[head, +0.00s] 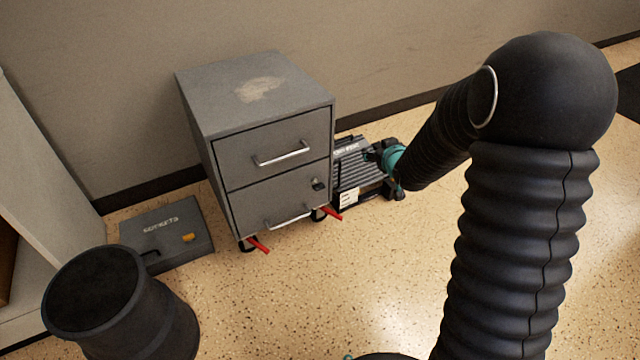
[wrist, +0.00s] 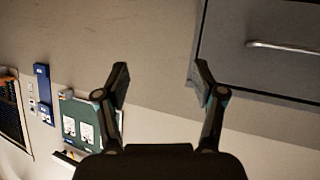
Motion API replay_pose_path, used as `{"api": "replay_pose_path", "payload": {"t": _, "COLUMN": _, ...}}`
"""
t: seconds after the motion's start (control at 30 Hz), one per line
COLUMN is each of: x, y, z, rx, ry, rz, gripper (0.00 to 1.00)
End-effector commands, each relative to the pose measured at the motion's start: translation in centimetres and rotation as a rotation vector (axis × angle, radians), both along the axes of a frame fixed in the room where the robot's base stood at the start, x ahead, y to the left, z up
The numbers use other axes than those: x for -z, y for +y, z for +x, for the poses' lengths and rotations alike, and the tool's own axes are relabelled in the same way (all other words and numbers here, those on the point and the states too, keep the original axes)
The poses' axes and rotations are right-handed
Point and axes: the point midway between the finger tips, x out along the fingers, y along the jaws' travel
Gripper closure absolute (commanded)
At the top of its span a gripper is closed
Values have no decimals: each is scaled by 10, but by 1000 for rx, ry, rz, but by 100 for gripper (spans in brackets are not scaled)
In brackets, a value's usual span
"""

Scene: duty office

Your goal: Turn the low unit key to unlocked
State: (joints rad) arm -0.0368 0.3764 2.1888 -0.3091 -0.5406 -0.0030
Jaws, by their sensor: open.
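The low unit (head: 270,175) is a grey two-drawer cabinet on castors against the wall in the head view. Its small dark key (head: 318,184) sits at the upper right of the lower drawer front; its exact turn is too small to tell. My gripper (head: 374,157) is just right of the cabinet, partly hidden by its own wrist. In the wrist view my gripper (wrist: 161,68) is open and empty, with wall between its fingers. A grey drawer front (wrist: 262,55) with a bar handle shows there at upper right; the key does not show in that view.
A dark ribbed device (head: 358,172) stands on the floor right of the cabinet. Red castor levers (head: 258,244) stick out in front. A grey case (head: 168,234) and a black bin (head: 118,300) are at left. Floor in front of the cabinet is clear.

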Motion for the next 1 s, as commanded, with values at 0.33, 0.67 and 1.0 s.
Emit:
{"api": "replay_pose_path", "payload": {"t": 0.33, "x": 121, "y": 48, "z": 35, "rx": -166, "ry": -155, "rz": 108, "gripper": 31}}
{"api": "replay_pose_path", "payload": {"t": 0.67, "x": 223, "y": 83, "z": 15, "rx": -287, "ry": -292, "rz": 268, "gripper": 31}}
{"api": "replay_pose_path", "payload": {"t": 1.0, "x": 260, "y": 95, "z": -5, "rx": -329, "ry": -358, "rz": 356, "gripper": 31}}
